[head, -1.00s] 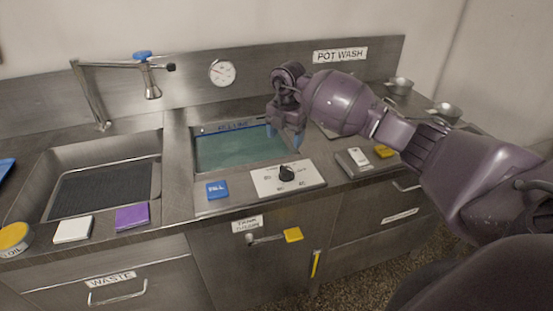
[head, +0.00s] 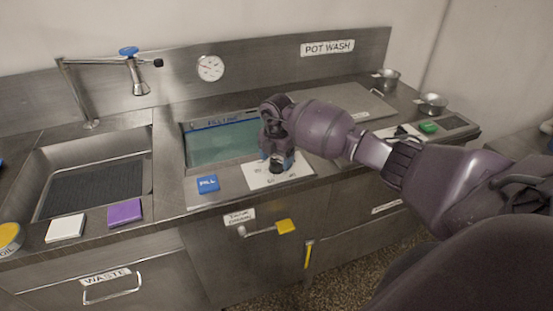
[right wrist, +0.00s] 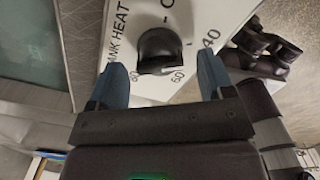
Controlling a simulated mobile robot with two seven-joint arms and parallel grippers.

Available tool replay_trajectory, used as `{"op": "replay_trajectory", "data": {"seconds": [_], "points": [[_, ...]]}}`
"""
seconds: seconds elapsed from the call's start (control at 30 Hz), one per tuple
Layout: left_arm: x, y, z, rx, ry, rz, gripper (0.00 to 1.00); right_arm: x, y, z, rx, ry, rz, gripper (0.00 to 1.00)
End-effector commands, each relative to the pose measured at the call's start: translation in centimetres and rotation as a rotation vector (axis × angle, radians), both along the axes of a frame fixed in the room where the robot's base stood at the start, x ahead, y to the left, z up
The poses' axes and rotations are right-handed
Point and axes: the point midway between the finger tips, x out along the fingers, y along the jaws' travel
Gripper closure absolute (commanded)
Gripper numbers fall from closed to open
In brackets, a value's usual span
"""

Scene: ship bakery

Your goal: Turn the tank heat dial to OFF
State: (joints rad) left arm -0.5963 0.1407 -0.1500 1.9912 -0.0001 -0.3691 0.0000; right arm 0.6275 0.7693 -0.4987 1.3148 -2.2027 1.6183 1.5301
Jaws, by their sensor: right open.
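The tank heat dial is a black knob (right wrist: 160,45) on a white plate lettered TANK HEAT, with 40, 60, 80 and the start of an O word around it. In the head view the plate (head: 252,181) lies on the counter in front of the water tank (head: 222,142), and the knob (head: 277,169) is partly hidden by my fingers. My right gripper (head: 277,156) points down over the dial. In the right wrist view its two blue fingertips (right wrist: 163,68) are open, one on each side of the knob's near edge, apart from it. The knob's exact setting is unclear. My left gripper is out of view.
A blue FILL block (head: 208,184) sits left of the plate. A yellow-ended drain handle (head: 286,226) sticks out below. The tap (head: 137,75), gauge (head: 210,67) and sink (head: 95,185) are to the left. Metal bowls (head: 432,103) stand at the back right.

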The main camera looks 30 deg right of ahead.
Motion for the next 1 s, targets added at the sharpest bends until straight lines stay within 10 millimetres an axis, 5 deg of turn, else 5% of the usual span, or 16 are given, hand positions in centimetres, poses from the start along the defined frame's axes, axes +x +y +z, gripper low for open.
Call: {"op": "replay_trajectory", "data": {"seconds": [0.37,0.67,1.0], "points": [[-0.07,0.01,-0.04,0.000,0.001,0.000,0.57,-0.02,-0.01,-0.41,0.000,0.000,0.000,0.27],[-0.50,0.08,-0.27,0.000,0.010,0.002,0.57,-0.01,-0.01,-0.38,0.000,0.000,0.000,0.73],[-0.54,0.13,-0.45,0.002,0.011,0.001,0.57,0.03,-0.07,-0.34,-0.001,-0.002,0.046,0.75]]}}
